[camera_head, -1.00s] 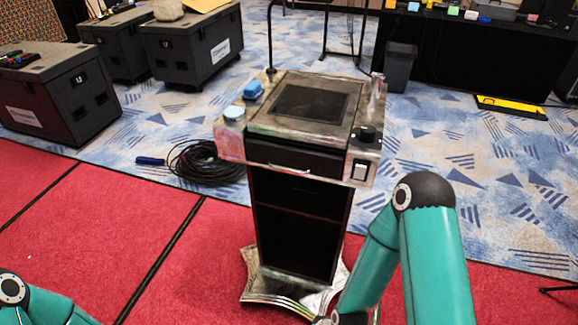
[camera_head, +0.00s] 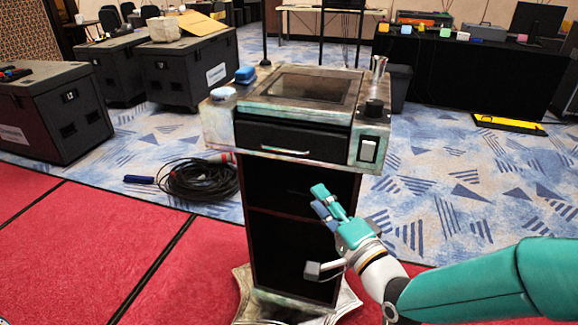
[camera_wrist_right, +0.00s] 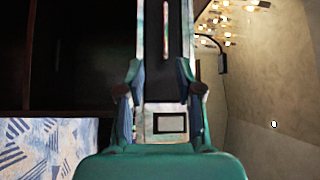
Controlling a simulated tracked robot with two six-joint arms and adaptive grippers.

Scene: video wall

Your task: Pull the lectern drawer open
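The lectern (camera_head: 221,125) stands in the middle of the head view. Its black drawer (camera_head: 315,141) sits flush under the top, with a thin silver handle (camera_head: 285,151) across its front. My right gripper (camera_head: 325,197) is in front of the lectern's open shelf space, below the drawer and apart from the handle. In the right wrist view the fingers (camera_wrist_right: 161,85) are spread with nothing between them. That view is turned, so the drawer handle (camera_wrist_right: 166,25) looks vertical and lies ahead between the fingers. My left gripper is out of view.
A blue item (camera_head: 245,74), a metal cup (camera_head: 378,66) and a black knob (camera_head: 374,108) are on the lectern top. A switch (camera_head: 368,150) is right of the drawer. A coiled cable (camera_head: 200,178) lies on the floor at left. Black cases (camera_head: 190,72) stand behind.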

